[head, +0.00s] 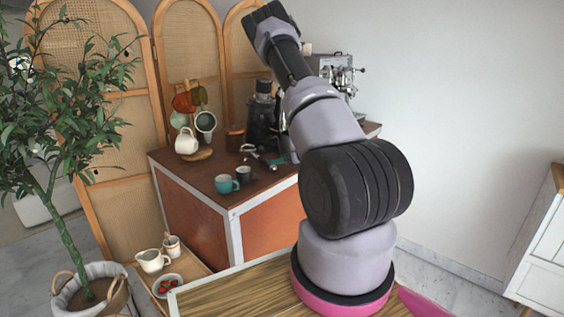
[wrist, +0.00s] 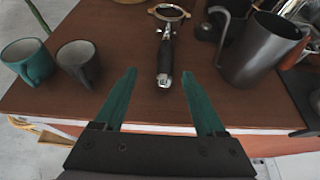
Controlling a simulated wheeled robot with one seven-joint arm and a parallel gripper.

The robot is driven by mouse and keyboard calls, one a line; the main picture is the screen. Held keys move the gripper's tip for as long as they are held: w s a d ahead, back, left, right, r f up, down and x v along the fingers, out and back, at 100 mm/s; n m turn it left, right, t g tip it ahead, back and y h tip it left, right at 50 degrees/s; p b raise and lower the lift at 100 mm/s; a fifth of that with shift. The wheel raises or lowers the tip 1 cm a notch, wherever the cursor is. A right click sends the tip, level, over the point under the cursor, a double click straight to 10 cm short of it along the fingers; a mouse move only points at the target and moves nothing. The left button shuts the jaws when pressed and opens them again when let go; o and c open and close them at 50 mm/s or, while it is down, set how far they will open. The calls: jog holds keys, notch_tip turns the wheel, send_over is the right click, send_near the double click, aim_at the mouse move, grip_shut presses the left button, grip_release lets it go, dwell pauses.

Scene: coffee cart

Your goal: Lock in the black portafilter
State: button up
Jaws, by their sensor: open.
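The black portafilter (wrist: 165,52) lies on the brown cart top in the wrist view, its black handle towards me and its metal ring at the far end. It also shows small in the head view (head: 262,158). My gripper (wrist: 158,82) is open and empty, its two green fingers apart, with the handle's end just beyond and between the fingertips in the picture. The espresso machine (head: 341,76) stands at the back right of the cart, partly hidden behind my arm. I cannot see its group head clearly.
A teal cup (wrist: 28,62) and a dark cup (wrist: 77,63) stand left of the portafilter. A dark metal pitcher (wrist: 247,52) stands to its right. A black grinder (head: 262,120) and a white jug (head: 186,142) stand further back. The cart top (wrist: 125,92) around the handle is clear.

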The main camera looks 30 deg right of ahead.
jog(key=shift+d+f, duration=0.4)
jog(key=shift+w+f, duration=0.1)
jog(key=shift+w, duration=0.1)
jog(key=shift+x, duration=4)
jog(key=shift+d, duration=0.1)
grip_shut()
jog(key=shift+r, duration=2.6)
